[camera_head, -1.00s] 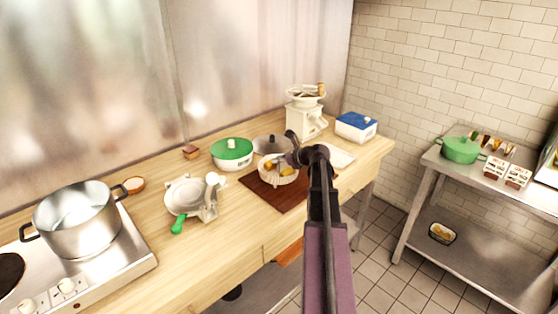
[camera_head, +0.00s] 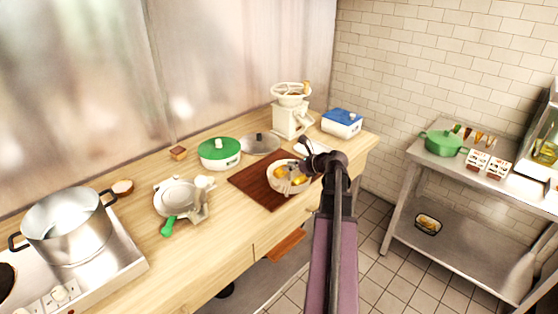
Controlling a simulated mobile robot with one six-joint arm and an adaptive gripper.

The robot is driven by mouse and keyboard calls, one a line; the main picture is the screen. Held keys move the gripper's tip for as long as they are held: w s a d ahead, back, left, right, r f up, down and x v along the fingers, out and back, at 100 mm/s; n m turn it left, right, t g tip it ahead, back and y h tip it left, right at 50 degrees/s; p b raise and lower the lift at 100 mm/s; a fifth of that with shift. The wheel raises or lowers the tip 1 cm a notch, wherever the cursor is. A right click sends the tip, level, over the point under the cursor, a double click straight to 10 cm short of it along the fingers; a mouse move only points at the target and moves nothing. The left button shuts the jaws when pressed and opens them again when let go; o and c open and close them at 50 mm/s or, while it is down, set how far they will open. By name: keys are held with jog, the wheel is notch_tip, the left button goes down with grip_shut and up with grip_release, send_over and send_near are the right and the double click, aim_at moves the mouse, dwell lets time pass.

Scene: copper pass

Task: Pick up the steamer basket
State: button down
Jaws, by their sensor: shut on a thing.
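The steamer basket (camera_head: 275,183) is a round, pale, shallow basket with yellow pieces inside. It shows over the right part of a dark brown board (camera_head: 256,187) on the wooden counter. My gripper (camera_head: 304,167) is at the basket's right rim and is shut on it. The dark wrist hides part of that rim and the fingertips are hard to make out. The basket looks roughly level. I cannot tell how far it is above the board.
A grey lid (camera_head: 261,144) and a green-lidded pot (camera_head: 219,154) stand behind the board. A cream grinder (camera_head: 291,119) and a blue-lidded box (camera_head: 342,123) stand at the back right. A white press (camera_head: 178,200) and a steel pot (camera_head: 66,230) are at left.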

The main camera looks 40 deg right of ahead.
jog(key=shift+s+d+r, duration=0.15)
jog(key=shift+s, duration=1.7)
